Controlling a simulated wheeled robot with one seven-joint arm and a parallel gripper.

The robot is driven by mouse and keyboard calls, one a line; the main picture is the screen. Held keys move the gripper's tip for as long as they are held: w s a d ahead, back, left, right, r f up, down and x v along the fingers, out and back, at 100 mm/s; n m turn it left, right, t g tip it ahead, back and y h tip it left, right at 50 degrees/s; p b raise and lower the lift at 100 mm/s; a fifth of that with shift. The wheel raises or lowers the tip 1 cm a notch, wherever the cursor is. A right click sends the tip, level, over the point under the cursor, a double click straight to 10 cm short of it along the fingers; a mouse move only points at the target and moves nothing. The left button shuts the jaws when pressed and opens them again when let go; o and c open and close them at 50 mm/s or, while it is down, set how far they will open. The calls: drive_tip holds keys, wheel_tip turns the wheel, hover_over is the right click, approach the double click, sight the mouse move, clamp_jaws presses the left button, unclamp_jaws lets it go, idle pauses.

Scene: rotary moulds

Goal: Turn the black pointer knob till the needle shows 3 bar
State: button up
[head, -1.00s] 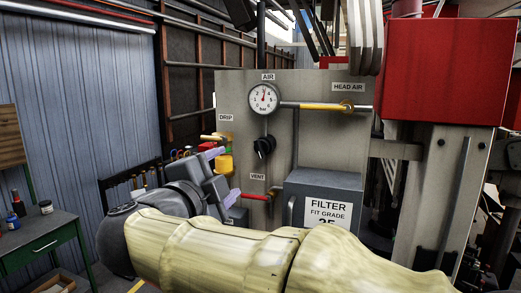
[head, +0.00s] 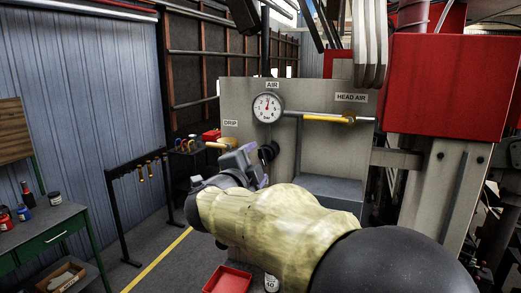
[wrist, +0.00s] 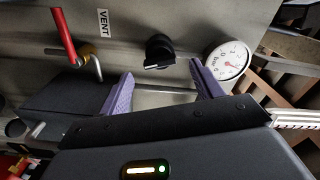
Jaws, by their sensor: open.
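The black pointer knob (head: 268,152) is on the grey panel below the gauge, partly behind my gripper in the head view. In the wrist view the knob (wrist: 158,52) shows whole, with a pale line on its bar. The round white gauge (head: 267,108) sits above it under the AIR label, and also shows turned sideways in the wrist view (wrist: 228,62). Its red needle points roughly toward the top of the dial; the exact reading is too small to tell. My gripper (wrist: 162,76) is open with purple fingers, the knob beyond and between the fingertips, apparently untouched.
In the wrist view a red-handled valve (wrist: 66,38) and the VENT label (wrist: 103,22) are left of the knob. A grey box (head: 333,190) juts out low on the panel. A green bench (head: 45,240) stands left.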

sight(262, 158)
drive_tip(key=p+x, duration=0.1)
drive_tip(key=x, duration=0.3)
drive_tip(key=c, duration=1)
drive_tip(key=shift+f, duration=0.1)
drive_tip(key=shift+n, duration=1.7)
drive_tip(key=o, duration=1)
